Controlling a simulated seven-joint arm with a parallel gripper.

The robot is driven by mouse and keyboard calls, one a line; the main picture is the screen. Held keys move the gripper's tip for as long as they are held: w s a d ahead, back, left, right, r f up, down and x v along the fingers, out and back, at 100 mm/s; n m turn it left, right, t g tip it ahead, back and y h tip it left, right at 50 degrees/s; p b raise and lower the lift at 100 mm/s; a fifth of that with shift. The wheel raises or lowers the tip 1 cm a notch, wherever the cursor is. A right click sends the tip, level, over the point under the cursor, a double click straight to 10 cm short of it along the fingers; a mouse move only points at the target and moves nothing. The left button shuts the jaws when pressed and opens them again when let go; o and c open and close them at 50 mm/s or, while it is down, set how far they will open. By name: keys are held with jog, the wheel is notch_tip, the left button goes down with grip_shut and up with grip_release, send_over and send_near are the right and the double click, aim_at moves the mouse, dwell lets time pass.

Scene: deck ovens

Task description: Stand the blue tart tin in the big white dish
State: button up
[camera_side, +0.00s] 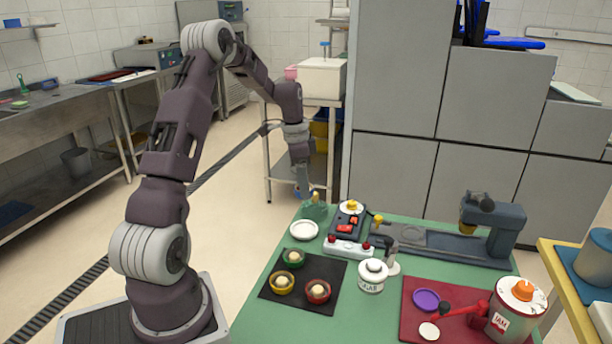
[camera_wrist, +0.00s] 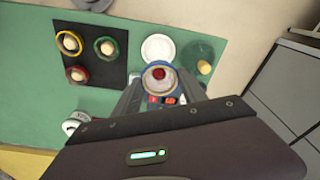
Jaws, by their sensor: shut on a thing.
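My gripper (camera_side: 300,180) is shut on the blue tart tin (camera_wrist: 147,85), a small round tin with a pale filling and a red topping. In the side view a small bit of blue (camera_side: 297,192) shows at the fingertips. The tin is held upright in the air above the far left part of the green table. The white dish (camera_side: 304,230) is round, shallow and empty. It lies on the table below my gripper, and in the wrist view the dish (camera_wrist: 158,46) shows just beyond the tin, partly overlapped by it.
A green bottle (camera_side: 315,211) with a yellow top stands close behind the dish. A black mat (camera_side: 272,291) carries green, yellow and red tart tins. A device with red buttons (camera_side: 348,248) and a white sugar pot (camera_side: 372,278) stand to the right. A red mat (camera_side: 412,325) lies further right.

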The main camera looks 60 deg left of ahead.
send_over(305, 230)
jog(key=f, duration=1.1)
jog(key=shift+s+a, duration=0.1)
jog(key=shift+s, duration=0.15)
jog(key=shift+f, duration=0.6)
dwell(0.7)
jog(key=o, duration=1.1)
jog(key=shift+s+a+r, duration=0.1)
jog(key=shift+s+r, duration=0.1)
jog(key=shift+r, duration=1.65)
jog(key=shift+s+a+r, duration=0.1)
jog(key=shift+s+r, duration=0.1)
jog(key=shift+r, duration=1.6)
jog(key=shift+s+a+r, duration=0.1)
jog(key=shift+s+r, duration=0.1)
jog(key=shift+r, duration=1.65)
jog(key=shift+d, duration=0.1)
